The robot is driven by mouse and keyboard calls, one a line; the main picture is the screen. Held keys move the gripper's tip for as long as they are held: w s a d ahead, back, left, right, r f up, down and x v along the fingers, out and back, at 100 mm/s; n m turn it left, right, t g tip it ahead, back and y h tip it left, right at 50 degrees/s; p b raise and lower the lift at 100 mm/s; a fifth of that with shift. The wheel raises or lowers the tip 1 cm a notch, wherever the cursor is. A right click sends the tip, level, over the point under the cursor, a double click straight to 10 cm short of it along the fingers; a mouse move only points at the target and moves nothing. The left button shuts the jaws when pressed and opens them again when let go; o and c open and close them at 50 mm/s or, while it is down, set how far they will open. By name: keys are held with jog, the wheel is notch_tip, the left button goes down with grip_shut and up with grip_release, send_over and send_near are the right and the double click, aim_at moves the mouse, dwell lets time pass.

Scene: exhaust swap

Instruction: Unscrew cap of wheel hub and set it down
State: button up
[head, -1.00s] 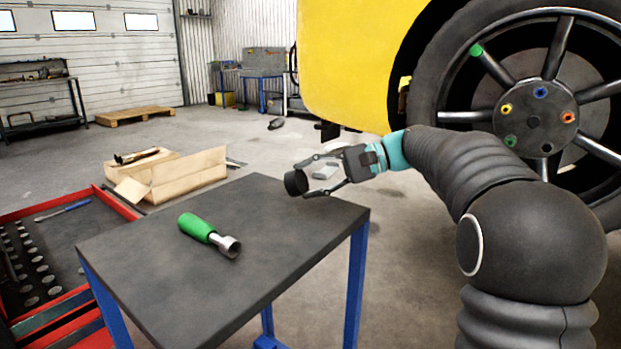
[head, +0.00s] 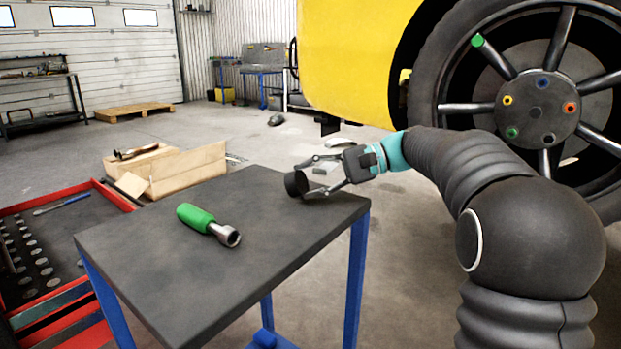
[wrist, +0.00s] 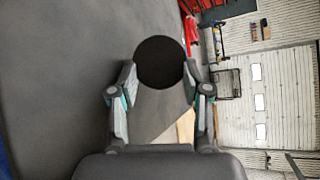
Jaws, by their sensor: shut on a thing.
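A dark round cap (head: 296,183) is held between the fingers of my gripper (head: 313,176), above the far right part of the dark table top (head: 150,240). In the wrist view the cap (wrist: 160,62) shows as a black disc between the two fingertips (wrist: 160,80). I cannot tell if the cap touches the table. The wheel hub (head: 537,110) is at the right, with coloured nuts around a bare dark centre. My arm runs from the lower right in front of the wheel.
A green-handled socket tool (head: 208,224) lies on the table. A red tool drawer (head: 100,190) stands at the left, and an open cardboard box (head: 180,168) is on the floor behind. The yellow vehicle body (head: 345,60) is at the back right.

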jog(key=o, duration=1.1)
jog(key=shift+f, duration=0.1)
jog(key=shift+o, duration=0.2)
jog(key=v, duration=1.2)
jog(key=shift+s+a, duration=0.25)
jog(key=shift+s, duration=0.05)
jog(key=s+f+t+h, duration=0.1)
jog(key=s+f+h, duration=0.3)
jog(key=s, duration=0.3)
jog(key=s+a+f+n+t+h, duration=0.1)
jog(key=s+f+h, duration=0.25)
jog(key=s, duration=0.35)
jog(key=s+f+t+h, duration=0.2)
jog(key=s+f+h, duration=0.1)
jog(key=s+f, duration=0.3)
jog(key=s+d+f+n+t+h, duration=0.2)
jog(key=s+d+f+n+h, duration=0.1)
jog(key=s, duration=0.6)
notch_tip(320, 180, down, 4)
jog(key=shift+s+d+r+h, duration=0.15)
jog(key=shift+s+d+h, duration=0.35)
jog(key=shift+d, duration=0.45)
